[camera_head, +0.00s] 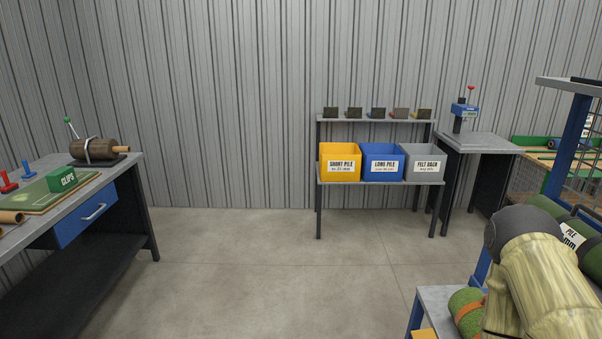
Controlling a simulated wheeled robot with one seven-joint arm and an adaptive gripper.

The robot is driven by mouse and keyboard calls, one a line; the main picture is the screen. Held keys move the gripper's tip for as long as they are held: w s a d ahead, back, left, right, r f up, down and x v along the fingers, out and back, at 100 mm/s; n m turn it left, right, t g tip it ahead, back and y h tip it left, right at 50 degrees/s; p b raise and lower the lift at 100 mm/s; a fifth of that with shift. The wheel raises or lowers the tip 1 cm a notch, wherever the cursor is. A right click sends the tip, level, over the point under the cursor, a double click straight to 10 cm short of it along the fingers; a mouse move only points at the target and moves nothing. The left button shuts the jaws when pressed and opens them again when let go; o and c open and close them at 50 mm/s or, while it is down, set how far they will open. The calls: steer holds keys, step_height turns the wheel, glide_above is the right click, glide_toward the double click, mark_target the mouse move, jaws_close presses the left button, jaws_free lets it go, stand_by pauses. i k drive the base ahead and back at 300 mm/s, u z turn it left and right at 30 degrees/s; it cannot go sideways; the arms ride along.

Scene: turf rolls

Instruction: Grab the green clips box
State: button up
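The green clips box (62,179), with white lettering "CLIPS" on its front, sits on a green mat (32,198) on the workbench (102,167) at the left. It is upright, near the bench's right front part. My arm shows at the lower right, far from the box. My gripper cannot be seen in this view.
A roll clamped on a dark stand (93,150) is behind the box; red and blue tools (27,169) stand left of it. The bench has a blue drawer (86,215). A rack (375,184) holds yellow, blue and grey bins. The concrete floor (250,260) between is clear.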

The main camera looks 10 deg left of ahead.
mark_target(60, 179)
steer(key=u, duration=0.45)
steer(key=i, duration=1.65)
steer(key=u, duration=1.55)
steer(key=i, duration=1.45)
steer(key=u, duration=0.75)
